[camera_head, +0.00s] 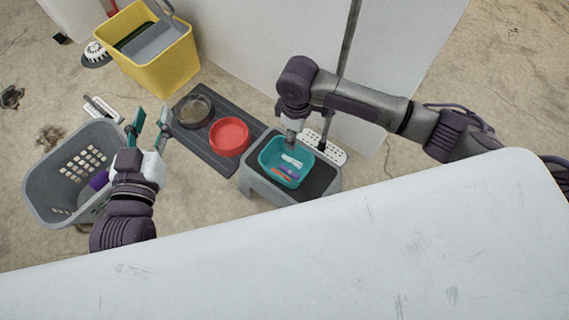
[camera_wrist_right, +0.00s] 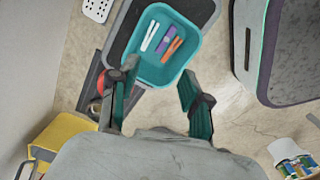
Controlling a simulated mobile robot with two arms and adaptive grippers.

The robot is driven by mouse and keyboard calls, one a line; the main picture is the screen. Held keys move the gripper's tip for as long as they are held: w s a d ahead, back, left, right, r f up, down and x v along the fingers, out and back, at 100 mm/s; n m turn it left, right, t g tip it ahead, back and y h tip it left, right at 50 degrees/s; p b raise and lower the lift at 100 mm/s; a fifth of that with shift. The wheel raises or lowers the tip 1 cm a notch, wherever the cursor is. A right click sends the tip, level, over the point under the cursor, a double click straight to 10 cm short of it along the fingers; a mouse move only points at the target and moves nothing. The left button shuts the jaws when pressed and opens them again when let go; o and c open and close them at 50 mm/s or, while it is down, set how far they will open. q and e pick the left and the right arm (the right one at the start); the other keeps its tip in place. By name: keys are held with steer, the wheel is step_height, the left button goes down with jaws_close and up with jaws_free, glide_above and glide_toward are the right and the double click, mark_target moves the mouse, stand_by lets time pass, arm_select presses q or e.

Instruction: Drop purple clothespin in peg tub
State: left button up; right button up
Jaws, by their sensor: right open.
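The teal peg tub (camera_head: 306,178) sits on a grey step stool; it also shows in the right wrist view (camera_wrist_right: 192,38). The purple clothespin (camera_wrist_right: 165,38) lies inside the tub, between a white clothespin (camera_wrist_right: 150,36) and an orange one (camera_wrist_right: 172,49). The purple one is small and partly blurred in the head view (camera_head: 289,172). My right gripper (camera_wrist_right: 158,72) is open and empty, pointing down near the tub's edge; its fingers are mostly hidden in the head view. My left gripper (camera_head: 151,122) is open and empty above the grey laundry basket's right edge.
The grey laundry basket (camera_head: 45,185) holds something purple. A dark mat (camera_head: 190,140) bears a red bowl (camera_head: 229,136) and a dark bowl (camera_head: 193,109). A yellow bucket (camera_head: 160,65) stands behind. A white surface (camera_head: 400,240) fills the front.

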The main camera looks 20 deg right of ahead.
step_height(320, 180, up, 5)
steer(key=shift+r, duration=0.2)
stand_by(0.5)
